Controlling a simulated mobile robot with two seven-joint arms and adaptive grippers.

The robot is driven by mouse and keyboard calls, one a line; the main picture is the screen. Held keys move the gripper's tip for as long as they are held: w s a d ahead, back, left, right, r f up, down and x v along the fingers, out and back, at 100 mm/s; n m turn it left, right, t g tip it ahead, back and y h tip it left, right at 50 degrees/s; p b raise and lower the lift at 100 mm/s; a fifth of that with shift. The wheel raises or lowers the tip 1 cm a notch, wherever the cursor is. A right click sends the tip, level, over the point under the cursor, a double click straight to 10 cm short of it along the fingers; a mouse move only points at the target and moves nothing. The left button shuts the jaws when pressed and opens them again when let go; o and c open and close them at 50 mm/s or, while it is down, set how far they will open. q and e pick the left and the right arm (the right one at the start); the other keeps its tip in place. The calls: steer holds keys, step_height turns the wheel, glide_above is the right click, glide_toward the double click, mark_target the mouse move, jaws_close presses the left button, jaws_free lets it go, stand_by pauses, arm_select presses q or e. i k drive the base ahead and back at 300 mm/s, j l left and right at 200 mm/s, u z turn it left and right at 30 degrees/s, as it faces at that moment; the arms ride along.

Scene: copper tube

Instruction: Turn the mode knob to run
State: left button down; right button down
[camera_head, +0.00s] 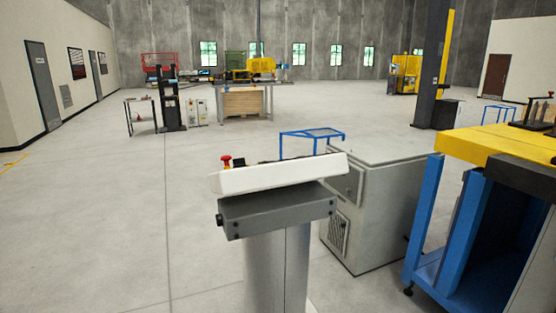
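A control pedestal stands in the middle foreground, with a white tilted top (280,174) over a grey box (280,208) on a grey column (277,270). A red mushroom button (226,160) sticks up at the left end of the top. Small dark parts show along the far edge of the top. The panel's face is turned away, and I cannot make out the mode knob. A small black round part (219,220) sits on the left end of the grey box. Neither of my grippers is in view.
A grey cabinet (385,200) stands right behind the pedestal. A blue-framed machine with a yellow top (500,146) is at the right. A blue frame (312,134) and a dark column (433,70) stand farther back. The floor (110,220) at left is clear.

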mark_target(240, 162)
steer(key=i+u, duration=0.2)
steer(key=i, duration=0.8)
